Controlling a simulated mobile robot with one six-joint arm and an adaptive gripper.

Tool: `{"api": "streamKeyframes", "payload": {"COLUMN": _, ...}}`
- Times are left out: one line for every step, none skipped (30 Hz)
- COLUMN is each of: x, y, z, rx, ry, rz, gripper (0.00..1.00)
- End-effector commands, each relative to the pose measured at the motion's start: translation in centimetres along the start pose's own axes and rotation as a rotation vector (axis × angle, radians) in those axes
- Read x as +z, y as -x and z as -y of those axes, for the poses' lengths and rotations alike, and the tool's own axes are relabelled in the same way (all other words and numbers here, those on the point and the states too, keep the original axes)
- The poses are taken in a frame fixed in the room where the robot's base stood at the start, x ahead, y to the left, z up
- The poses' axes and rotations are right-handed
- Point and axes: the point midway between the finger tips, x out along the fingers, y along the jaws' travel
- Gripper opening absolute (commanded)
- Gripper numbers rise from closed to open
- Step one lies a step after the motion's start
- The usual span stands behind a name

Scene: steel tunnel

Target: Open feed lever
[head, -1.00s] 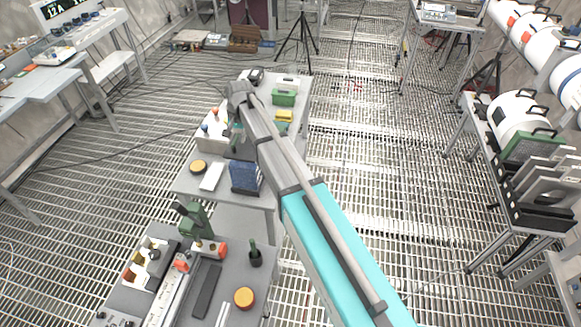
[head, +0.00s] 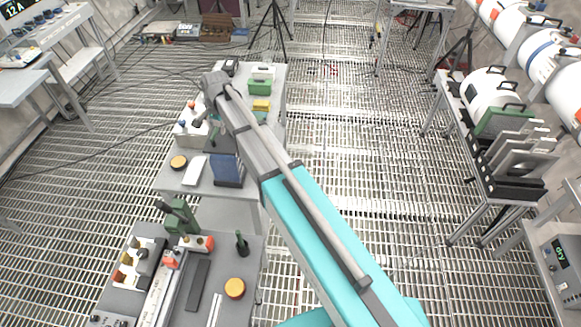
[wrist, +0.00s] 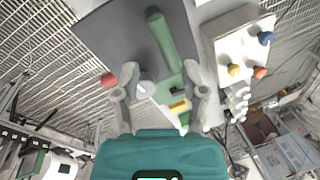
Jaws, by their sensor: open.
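In the wrist view a green rod-like handle (wrist: 162,38) stands out over a dark grey plate (wrist: 105,38), just beyond my fingers. It looks like the feed lever, but no label shows. My gripper (wrist: 160,108) is open, with its two grey fingers apart. Between and behind them show a silver rounded knob (wrist: 146,88) and green and yellow parts; I cannot tell whether anything touches the fingers. A red ball knob (wrist: 108,80) is left of the left finger. In the head view my gripper is over the middle bench, largely hidden by my arm.
A white box (head: 183,138) with coloured knobs stands close beside my gripper; it is at right in the wrist view (wrist: 222,50). A blue block (head: 227,170) and orange-topped disc (head: 179,162) share the bench. The grating floor (head: 350,190) to the right is open.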

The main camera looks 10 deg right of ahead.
Motion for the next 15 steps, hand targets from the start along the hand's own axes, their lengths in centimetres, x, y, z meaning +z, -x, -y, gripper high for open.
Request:
{"api": "streamKeyframes", "payload": {"x": 0.0, "y": 0.9, "z": 0.1, "rx": 0.000, "ry": 0.000, "rz": 0.000, "gripper": 0.55}}
{"api": "streamKeyframes", "payload": {"x": 0.0, "y": 1.2, "z": 0.1, "rx": 0.000, "ry": 0.001, "rz": 0.000, "gripper": 0.55}}
{"api": "streamKeyframes", "payload": {"x": 0.0, "y": 1.5, "z": 0.1, "rx": 0.000, "ry": 0.001, "rz": 0.000, "gripper": 0.55}}
{"api": "streamKeyframes", "payload": {"x": 0.0, "y": 1.8, "z": 0.1, "rx": 0.000, "ry": 0.001, "rz": 0.000, "gripper": 0.55}}
{"api": "streamKeyframes", "payload": {"x": 0.0, "y": 2.0, "z": 0.1, "rx": 0.000, "ry": 0.001, "rz": 0.001, "gripper": 0.55}}
{"api": "streamKeyframes", "payload": {"x": 0.0, "y": 2.4, "z": 0.1, "rx": 0.000, "ry": 0.001, "rz": 0.001, "gripper": 0.55}}
{"api": "streamKeyframes", "payload": {"x": 0.0, "y": 2.6, "z": 0.1, "rx": 0.000, "ry": 0.001, "rz": 0.001, "gripper": 0.55}}
{"api": "streamKeyframes", "payload": {"x": 0.0, "y": 2.9, "z": 0.1, "rx": 0.000, "ry": 0.001, "rz": 0.001, "gripper": 0.55}}
{"api": "streamKeyframes", "payload": {"x": 0.0, "y": 3.2, "z": 0.1, "rx": 0.000, "ry": 0.002, "rz": 0.001, "gripper": 0.55}}
{"api": "streamKeyframes", "payload": {"x": 0.0, "y": 3.5, "z": 0.1, "rx": 0.000, "ry": 0.002, "rz": 0.001, "gripper": 0.55}}
{"api": "streamKeyframes", "payload": {"x": 0.0, "y": 3.7, "z": 0.1, "rx": 0.000, "ry": 0.002, "rz": 0.001, "gripper": 0.55}}
{"api": "streamKeyframes", "payload": {"x": 0.0, "y": 4.1, "z": 0.1, "rx": 0.000, "ry": 0.002, "rz": 0.001, "gripper": 0.55}}
{"api": "streamKeyframes", "payload": {"x": 0.0, "y": 4.3, "z": 0.1, "rx": 0.000, "ry": 0.002, "rz": 0.001, "gripper": 0.55}}
{"api": "streamKeyframes", "payload": {"x": 0.0, "y": 4.6, "z": 0.1, "rx": 0.000, "ry": 0.002, "rz": 0.001, "gripper": 0.55}}
{"api": "streamKeyframes", "payload": {"x": 0.0, "y": 4.9, "z": 0.1, "rx": 0.000, "ry": 0.002, "rz": 0.001, "gripper": 0.55}}
